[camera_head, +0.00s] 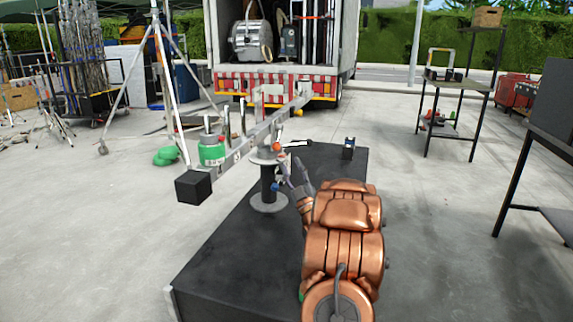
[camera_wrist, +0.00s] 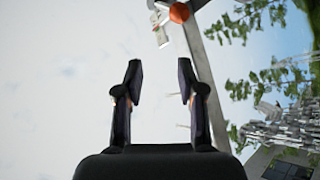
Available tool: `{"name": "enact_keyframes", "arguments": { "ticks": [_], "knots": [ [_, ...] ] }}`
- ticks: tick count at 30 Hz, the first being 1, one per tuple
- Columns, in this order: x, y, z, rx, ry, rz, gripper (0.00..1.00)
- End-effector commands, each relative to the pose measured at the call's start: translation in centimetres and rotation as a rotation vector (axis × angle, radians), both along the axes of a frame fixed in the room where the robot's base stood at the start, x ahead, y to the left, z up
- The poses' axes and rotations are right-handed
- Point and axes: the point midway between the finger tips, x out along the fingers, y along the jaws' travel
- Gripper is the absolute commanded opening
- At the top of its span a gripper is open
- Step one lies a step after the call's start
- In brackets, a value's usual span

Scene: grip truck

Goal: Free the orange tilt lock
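In the wrist view the orange knob (camera_wrist: 180,12) is at the top edge, beyond and slightly right of the fingertips. My gripper (camera_head: 290,163) is close to the stand head, a little below and right of the knob. In the wrist view my gripper (camera_wrist: 160,76) is open with nothing between its fingers. It looks apart from the knob.
The stand is on a black platform (camera_head: 230,240). The beam carries a green canister (camera_head: 211,152) and a black block (camera_head: 193,186) at its near left end. A small dark object (camera_head: 348,148) is on the platform's far right. A truck (camera_head: 280,50) stands behind.

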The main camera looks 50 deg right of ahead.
Motion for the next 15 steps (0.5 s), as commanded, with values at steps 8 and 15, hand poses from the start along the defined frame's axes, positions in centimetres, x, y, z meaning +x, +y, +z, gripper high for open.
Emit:
{"name": "enact_keyframes", "arguments": {
  "ticks": [8,15],
  "knots": [
    [-3.1,1.4,0.0,0.0,0.001,-0.003,0.39],
    [-3.9,1.8,0.1,-0.002,0.0,-0.001,0.39]
  ]
}}
